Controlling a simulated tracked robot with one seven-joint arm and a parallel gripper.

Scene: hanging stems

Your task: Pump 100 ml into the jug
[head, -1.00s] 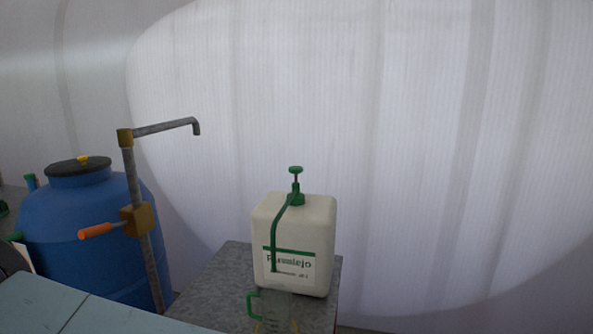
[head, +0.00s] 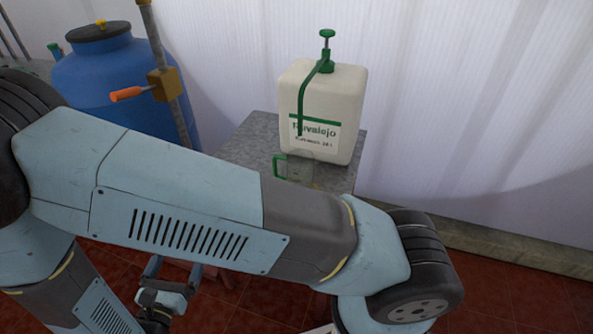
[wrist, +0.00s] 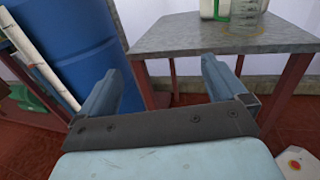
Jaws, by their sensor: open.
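A white canister (head: 332,105) with a green pump (head: 326,50) on top stands on a grey table. A green spout tube (head: 304,92) runs from the pump down its front. A clear jug (head: 299,167) with a green handle stands in front of the canister, partly hidden by my arm in the head view. In the wrist view, the jug (wrist: 246,12) and canister show only at the top edge. My gripper (wrist: 165,85) is open and empty, its two fingers apart, in front of and below the tabletop.
The grey table (head: 252,142) has bare top left of the jug. A blue barrel (head: 110,85) stands at the left, beside a metal post with an orange lever (head: 127,94). The table's red legs (wrist: 147,80) stand close to my gripper.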

